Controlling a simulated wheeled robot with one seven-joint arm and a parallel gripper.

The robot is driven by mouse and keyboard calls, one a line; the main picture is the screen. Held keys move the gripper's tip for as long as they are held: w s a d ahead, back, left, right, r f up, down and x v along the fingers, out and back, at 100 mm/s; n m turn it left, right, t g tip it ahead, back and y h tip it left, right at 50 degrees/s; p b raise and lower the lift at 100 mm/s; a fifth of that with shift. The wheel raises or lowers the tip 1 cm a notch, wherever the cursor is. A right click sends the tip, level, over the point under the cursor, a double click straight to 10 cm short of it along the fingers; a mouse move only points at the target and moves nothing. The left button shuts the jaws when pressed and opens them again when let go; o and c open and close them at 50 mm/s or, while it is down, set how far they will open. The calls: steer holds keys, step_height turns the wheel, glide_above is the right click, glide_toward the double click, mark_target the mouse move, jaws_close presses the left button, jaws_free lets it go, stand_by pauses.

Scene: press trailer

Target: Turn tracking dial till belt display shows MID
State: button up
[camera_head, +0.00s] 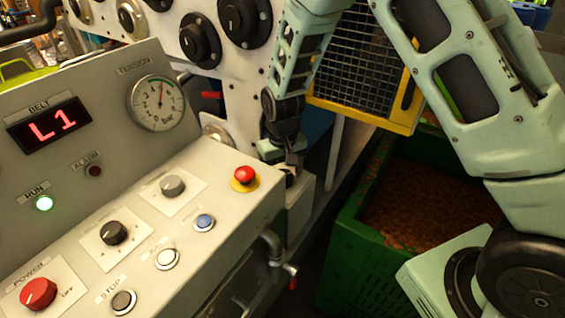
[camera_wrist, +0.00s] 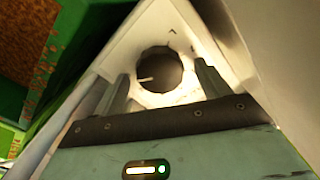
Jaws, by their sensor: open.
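The belt display (camera_head: 49,124) on the sloped console reads "L1" in red. A round black dial (camera_wrist: 160,67) with a white pointer mark sits on a pale plate in the wrist view. Its mark points left and slightly down in that picture. I cannot read a label on it. My gripper (camera_head: 290,168) hangs over a small pale box (camera_head: 298,204) at the console's right end. In the wrist view its two fingers (camera_wrist: 161,76) are apart, one on each side of the dial. I cannot tell whether they touch it. In the head view the dial is hidden.
The console holds a red emergency button (camera_head: 244,175), a grey knob (camera_head: 172,186), a black knob (camera_head: 113,233) and a red power knob (camera_head: 38,293). A green crate (camera_head: 345,235) and a yellow-framed mesh guard (camera_head: 365,112) stand right of my gripper.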

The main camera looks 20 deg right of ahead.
step_height(320, 180, up, 17)
steer(key=b, duration=0.2)
steer(key=shift+r, duration=0.2)
stand_by(0.4)
steer(key=s+a+n, duration=0.1)
steer(key=s+a, duration=0.1)
steer(key=s, duration=0.2)
steer(key=s+a+n, duration=0.1)
steer(key=s, duration=0.3)
steer(key=s+a+y, duration=0.1)
steer(key=s+a, duration=0.1)
steer(key=s, duration=0.2)
steer(key=shift+a+r+n, duration=0.35)
steer(key=shift+n, duration=0.05)
steer(key=s+f+n, duration=0.2)
steer(key=s+n, duration=0.1)
steer(key=s, duration=1.2)
steer(key=shift+s+n, duration=0.4)
stand_by(3.0)
